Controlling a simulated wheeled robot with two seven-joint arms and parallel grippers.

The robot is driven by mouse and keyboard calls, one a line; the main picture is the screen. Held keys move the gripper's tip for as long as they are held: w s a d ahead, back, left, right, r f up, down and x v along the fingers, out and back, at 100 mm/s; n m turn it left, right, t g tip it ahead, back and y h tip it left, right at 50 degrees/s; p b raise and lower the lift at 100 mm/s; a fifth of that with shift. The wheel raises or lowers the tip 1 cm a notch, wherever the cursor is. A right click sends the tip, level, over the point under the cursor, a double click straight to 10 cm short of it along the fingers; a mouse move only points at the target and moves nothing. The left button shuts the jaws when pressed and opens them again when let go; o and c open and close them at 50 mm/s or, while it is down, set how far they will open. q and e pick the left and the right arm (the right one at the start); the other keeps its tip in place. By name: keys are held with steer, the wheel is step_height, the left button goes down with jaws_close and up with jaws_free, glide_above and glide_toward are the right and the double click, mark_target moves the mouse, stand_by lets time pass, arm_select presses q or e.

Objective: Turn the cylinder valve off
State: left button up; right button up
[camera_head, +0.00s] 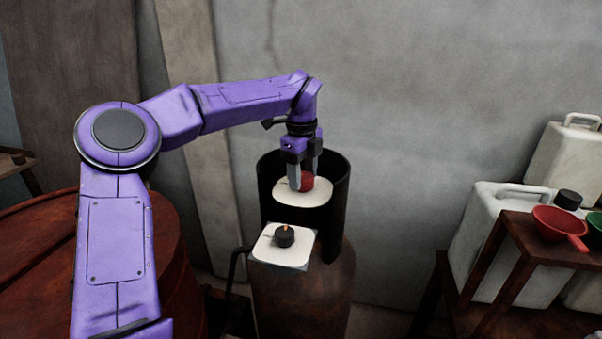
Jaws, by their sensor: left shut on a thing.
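A rust-brown gas cylinder (300,298) stands in the middle, with a dark open-fronted collar (333,208) around its top. A red round valve knob (308,181) sits inside the collar over a white plate (318,199). My left gripper (305,184) reaches down into the collar from above and is shut on the red knob. The fingers cover part of the knob, so its turn position cannot be told. A black knob with an orange mark (285,236) sits on a white square plate (267,251) at the cylinder's front. My right gripper is not in view.
A large rusty red vat (170,262) stands at left, behind my left arm. At right, a brown wooden stand (522,262) holds a red funnel (558,222), beside white jerrycans (482,214). A grey wall is close behind the cylinder.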

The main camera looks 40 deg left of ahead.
arm_select(q)
steer(key=m, duration=0.2)
steer(key=shift+s+d+f+m+p, duration=0.1)
steer(key=shift+f+m+p, duration=0.1)
steer(key=shift+m+p, duration=0.15)
steer(key=m+p, duration=0.1)
steer(key=m, duration=0.2)
steer(key=m+p, duration=0.2)
steer(key=m, duration=0.3)
steer(key=shift+m, duration=0.25)
steer(key=o, duration=1)
steer(key=shift+o, duration=0.2)
steer(key=shift+s+r, duration=0.1)
steer(key=shift+r, duration=0.05)
